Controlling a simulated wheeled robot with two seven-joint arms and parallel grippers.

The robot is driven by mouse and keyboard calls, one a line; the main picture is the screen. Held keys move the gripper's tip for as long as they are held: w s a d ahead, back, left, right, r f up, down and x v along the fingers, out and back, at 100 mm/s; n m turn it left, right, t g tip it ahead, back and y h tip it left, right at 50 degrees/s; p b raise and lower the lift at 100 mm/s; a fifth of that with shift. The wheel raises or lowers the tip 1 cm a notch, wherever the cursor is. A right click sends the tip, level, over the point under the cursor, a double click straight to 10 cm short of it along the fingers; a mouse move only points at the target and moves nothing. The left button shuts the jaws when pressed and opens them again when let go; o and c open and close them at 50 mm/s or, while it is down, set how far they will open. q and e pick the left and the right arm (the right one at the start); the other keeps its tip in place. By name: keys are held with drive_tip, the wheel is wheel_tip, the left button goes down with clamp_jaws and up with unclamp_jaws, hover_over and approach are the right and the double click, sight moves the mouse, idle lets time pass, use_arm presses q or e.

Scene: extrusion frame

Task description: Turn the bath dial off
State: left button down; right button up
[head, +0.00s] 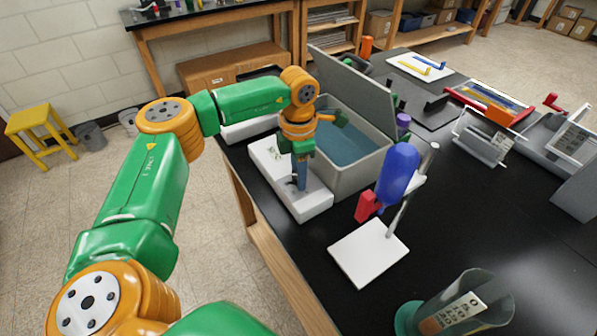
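The water bath is a grey tub (358,180) of blue water with its lid raised, standing near the left edge of the black bench. A white control housing (315,203) runs along its front left side. My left gripper (301,186) points down at the housing, its fingers at or just above the top face. The fingers look close together, but I cannot tell whether they are shut or on something. A small dark part beside the fingers may be the dial; the gripper hides most of that spot. My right gripper is not in view.
A stand with a white base (368,252) and a blue-and-red body (396,175) is close to the tub's right. A clear container (470,305) stands at the front. The black bench (480,225) is clear between them and the right-hand equipment.

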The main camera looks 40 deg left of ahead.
use_arm(q)
drive_tip(key=shift+n, duration=0.4)
drive_tip(key=n, duration=1.1)
drive_tip(key=shift+d, duration=0.1)
drive_tip(key=n, duration=0.6)
drive_tip(key=shift+r+n+p, duration=0.1)
drive_tip(key=shift+n+p, duration=0.3)
drive_tip(key=n, duration=0.5)
drive_tip(key=shift+w+p, duration=0.1)
drive_tip(key=shift+p, duration=0.25)
drive_tip(key=shift+n, duration=0.4)
drive_tip(key=c, duration=0.5)
unclamp_jaws()
